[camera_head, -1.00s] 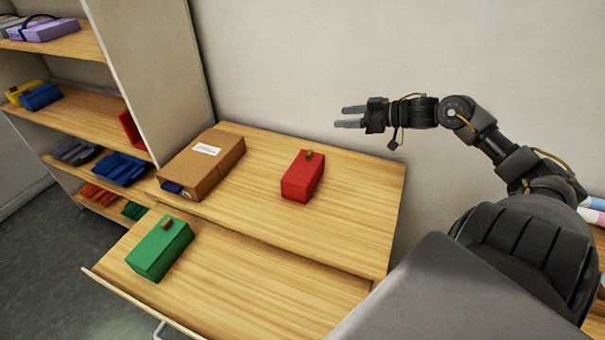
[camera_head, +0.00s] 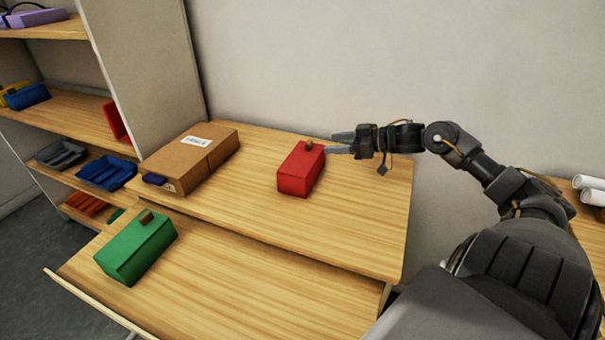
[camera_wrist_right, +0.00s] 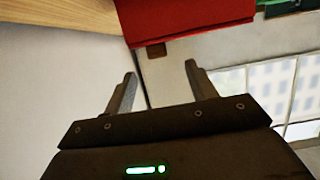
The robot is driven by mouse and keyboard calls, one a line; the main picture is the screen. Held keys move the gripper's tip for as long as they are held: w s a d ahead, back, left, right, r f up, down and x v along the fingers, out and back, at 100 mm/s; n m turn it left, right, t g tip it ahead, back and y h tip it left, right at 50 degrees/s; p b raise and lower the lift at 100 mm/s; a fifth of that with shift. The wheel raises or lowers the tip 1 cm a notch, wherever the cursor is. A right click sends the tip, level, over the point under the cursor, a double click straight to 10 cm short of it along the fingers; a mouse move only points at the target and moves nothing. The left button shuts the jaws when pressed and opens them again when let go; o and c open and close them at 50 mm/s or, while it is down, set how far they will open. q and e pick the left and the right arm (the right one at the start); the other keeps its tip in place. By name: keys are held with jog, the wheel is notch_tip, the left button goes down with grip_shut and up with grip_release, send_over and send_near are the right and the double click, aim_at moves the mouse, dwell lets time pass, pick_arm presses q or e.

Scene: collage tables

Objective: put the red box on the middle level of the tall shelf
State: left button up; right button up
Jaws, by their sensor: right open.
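The red box (camera_head: 301,169), with a small brown knob on top, stands on the upper part of the wooden table (camera_head: 345,220). My right gripper (camera_head: 337,144) is open and empty, just right of and behind the red box near its knob. In the right wrist view, the red box (camera_wrist_right: 190,18) lies beyond the open fingers (camera_wrist_right: 158,85), not between them. The tall shelf (camera_head: 75,112) stands at the left. Its level at mid-height holds a blue box, a yellow box and a red item against the side panel. My left gripper is not in view.
A brown cardboard box (camera_head: 191,158) lies on the table between the red box and the shelf's side panel (camera_head: 150,80). A green box (camera_head: 137,248) with a knob sits on the lower front board. The table's right part is clear. White rolls (camera_head: 590,188) lie far right.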

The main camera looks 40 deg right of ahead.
aim_at(311, 142)
jog(key=shift+x, duration=2)
jog(key=shift+w+a, duration=0.15)
jog(key=shift+w, duration=0.35)
jog(key=p+x, duration=0.1)
jog(key=x, duration=0.2)
jog(key=shift+w+r, duration=0.1)
jog(key=shift+r, duration=0.1)
jog(key=shift+w+a+f, duration=0.15)
jog(key=shift+w+f, duration=0.15)
jog(key=shift+w, duration=0.2)
grip_shut()
